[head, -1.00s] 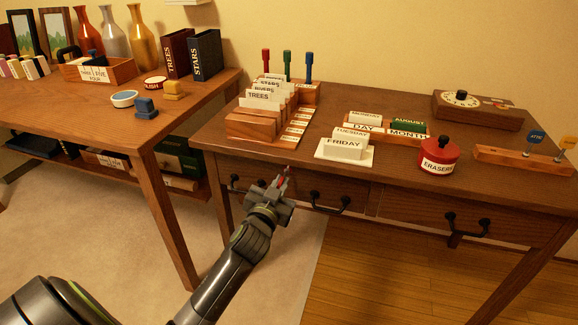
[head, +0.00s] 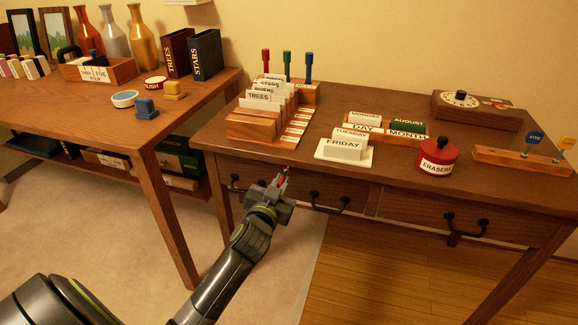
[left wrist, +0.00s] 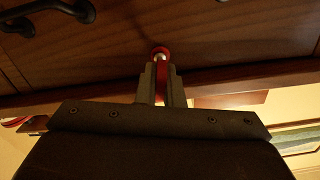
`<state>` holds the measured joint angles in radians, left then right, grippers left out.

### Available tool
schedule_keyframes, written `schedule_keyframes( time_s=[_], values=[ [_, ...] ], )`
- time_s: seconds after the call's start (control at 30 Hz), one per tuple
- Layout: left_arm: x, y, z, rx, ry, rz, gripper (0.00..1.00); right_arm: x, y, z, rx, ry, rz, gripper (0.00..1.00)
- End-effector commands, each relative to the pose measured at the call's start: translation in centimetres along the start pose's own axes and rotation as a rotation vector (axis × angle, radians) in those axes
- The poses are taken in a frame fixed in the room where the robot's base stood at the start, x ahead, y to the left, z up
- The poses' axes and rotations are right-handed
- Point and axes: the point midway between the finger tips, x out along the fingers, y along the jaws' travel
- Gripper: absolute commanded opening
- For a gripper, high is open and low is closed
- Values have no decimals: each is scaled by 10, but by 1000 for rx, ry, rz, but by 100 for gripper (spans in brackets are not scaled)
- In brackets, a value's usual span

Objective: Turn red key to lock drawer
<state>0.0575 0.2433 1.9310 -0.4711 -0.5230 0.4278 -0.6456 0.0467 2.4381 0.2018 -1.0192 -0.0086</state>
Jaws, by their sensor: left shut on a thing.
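The keyhole is hidden. My right gripper is not in view.
Black handles (head: 328,204) stick out from the drawer fronts near my gripper. A card box (head: 250,128), a FRIDAY block (head: 344,150) and a red eraser pot (head: 438,157) stand on the desk. The floor in front is clear.

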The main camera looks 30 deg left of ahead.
Motion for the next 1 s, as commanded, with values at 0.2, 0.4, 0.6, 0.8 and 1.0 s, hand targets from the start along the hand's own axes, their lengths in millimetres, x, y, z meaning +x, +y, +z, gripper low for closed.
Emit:
schedule_keyframes(
  time_s=[0.2,0.4,0.6,0.8,1.0],
  values=[
    [0,0,-4,0,10,1,0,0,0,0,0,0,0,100],
    [1,0,-4,0,9,1,0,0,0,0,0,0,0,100],
    [1,0,-2,-124,10,1,0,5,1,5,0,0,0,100],
    [1,0,-4,-205,9,2,0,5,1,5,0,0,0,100],
    [1,0,-3,-203,7,1,20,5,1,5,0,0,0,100]
  ],
)
